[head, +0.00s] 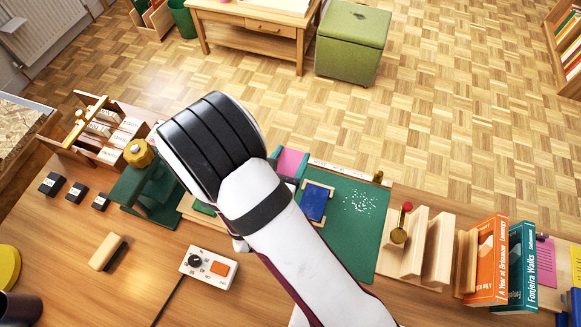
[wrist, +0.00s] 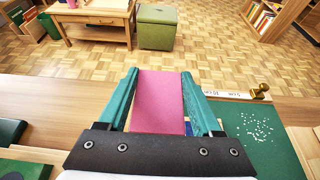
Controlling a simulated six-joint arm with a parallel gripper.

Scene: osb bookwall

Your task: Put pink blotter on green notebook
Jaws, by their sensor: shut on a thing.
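The pink blotter (wrist: 160,105) is between the two teal fingers of my gripper (wrist: 160,76) in the wrist view, and the gripper is shut on it. In the head view the pink blotter (head: 291,162) shows just past my arm, near the back edge of the green mat. A flat green thing, likely the green notebook (head: 204,208), lies left of my arm in the head view, mostly hidden by it. It also seems to show at the lower left of the wrist view (wrist: 25,170). The gripper is to the right of it.
A blue pad in a wooden frame (head: 314,202) lies on the green mat (head: 350,235), beside scattered white bits (head: 360,201). A dark green press with a brass knob (head: 138,153) stands to the left. A switch box (head: 209,267) is in front. Wooden holders and books (head: 487,262) stand right.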

